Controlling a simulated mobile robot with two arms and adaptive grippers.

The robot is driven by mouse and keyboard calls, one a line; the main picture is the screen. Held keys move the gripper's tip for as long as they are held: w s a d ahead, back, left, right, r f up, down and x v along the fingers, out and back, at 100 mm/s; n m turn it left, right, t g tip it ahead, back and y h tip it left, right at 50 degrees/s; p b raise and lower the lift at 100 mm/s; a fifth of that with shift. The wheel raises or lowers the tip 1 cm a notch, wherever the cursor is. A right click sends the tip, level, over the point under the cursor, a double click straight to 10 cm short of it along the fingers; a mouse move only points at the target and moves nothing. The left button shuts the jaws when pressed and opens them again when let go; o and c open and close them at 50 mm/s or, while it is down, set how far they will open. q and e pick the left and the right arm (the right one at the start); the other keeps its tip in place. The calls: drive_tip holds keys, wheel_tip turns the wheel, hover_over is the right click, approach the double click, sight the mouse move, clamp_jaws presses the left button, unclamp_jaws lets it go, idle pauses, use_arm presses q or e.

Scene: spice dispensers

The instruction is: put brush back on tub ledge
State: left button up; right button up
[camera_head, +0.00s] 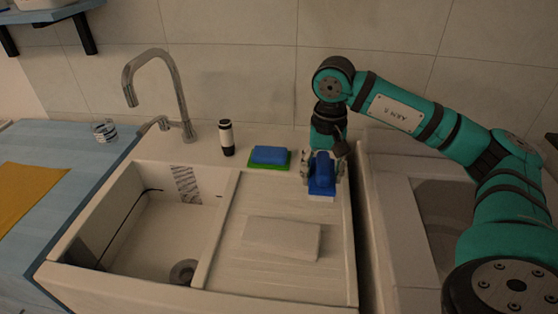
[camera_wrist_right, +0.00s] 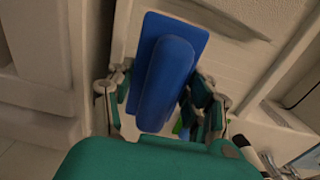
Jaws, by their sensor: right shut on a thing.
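My right gripper (camera_head: 321,179) is shut on a blue brush (camera_head: 322,170) with pale bristles on its underside. It holds the brush over the back right corner of the sink's drainboard; I cannot tell whether the bristles touch it. In the right wrist view, the brush (camera_wrist_right: 168,70) lies between the fingers (camera_wrist_right: 158,100), its blue back and raised grip facing the camera. The tub (camera_head: 395,225) stands right of the sink, and its pale ledge runs along the near side of the basin. My arm covers part of the tub. My left gripper is not in view.
A blue and green sponge (camera_head: 269,157) and a black and white bottle (camera_head: 226,138) stand behind the sink, with the tall faucet (camera_head: 180,95) to their left. A flat pale block (camera_head: 283,238) lies on the drainboard. The sink basin (camera_head: 155,235) is at left.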

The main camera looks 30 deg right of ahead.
drive_tip(key=shift+w+d, duration=0.25)
drive_tip(key=w+d+p, duration=0.1)
drive_tip(key=w+d, duration=0.2)
drive_tip(key=w, duration=0.1)
drive_tip(key=w+d+f+p, duration=0.1)
drive_tip(key=w+d, duration=0.2)
drive_tip(key=w+d+p, duration=0.1)
drive_tip(key=w+d, duration=0.2)
drive_tip(key=w, duration=0.1)
drive_tip(key=shift+w+d+f, duration=0.15)
drive_tip(key=shift+w+d, duration=0.15)
drive_tip(key=shift+d, duration=0.1)
drive_tip(key=shift+w+d+f, duration=0.1)
wheel_tip(320, 180, down, 3)
drive_tip(key=shift+r+p, duration=0.1)
drive_tip(key=shift+p, duration=0.4)
drive_tip(key=shift+f, duration=0.3)
drive_tip(key=shift+f, duration=0.1)
